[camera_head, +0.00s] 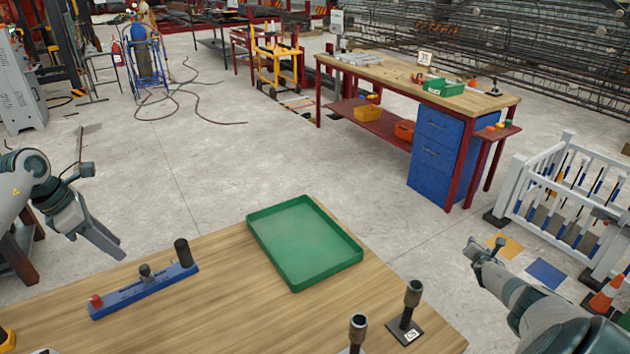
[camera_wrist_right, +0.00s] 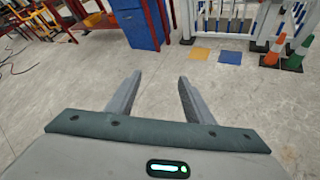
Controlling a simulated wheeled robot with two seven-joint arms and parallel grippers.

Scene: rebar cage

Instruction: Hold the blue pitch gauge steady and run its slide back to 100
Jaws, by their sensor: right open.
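The blue pitch gauge (camera_head: 130,293) lies on the wooden table at the lower left of the head view. It has a red knob at its left end, a small dark grey knob (camera_head: 145,271) on the bar right of its middle, and a tall black grip (camera_head: 182,252) at its right end. Its scale marks are too small to read. My left gripper (camera_head: 122,256) hangs beyond the table's far edge, apart from the gauge; its fingers overlap in this view. My right gripper (camera_head: 474,250) is far to the right, off the table. The right wrist view shows its fingers (camera_wrist_right: 157,85) apart and empty.
An empty green tray (camera_head: 318,274) lies on the wooden table (camera_head: 250,325), right of the gauge. Two dark upright posts (camera_head: 410,310) (camera_head: 357,332) stand at the table's right front. A workbench, white railing (camera_head: 565,190) and cones are farther off. Table between gauge and tray is clear.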

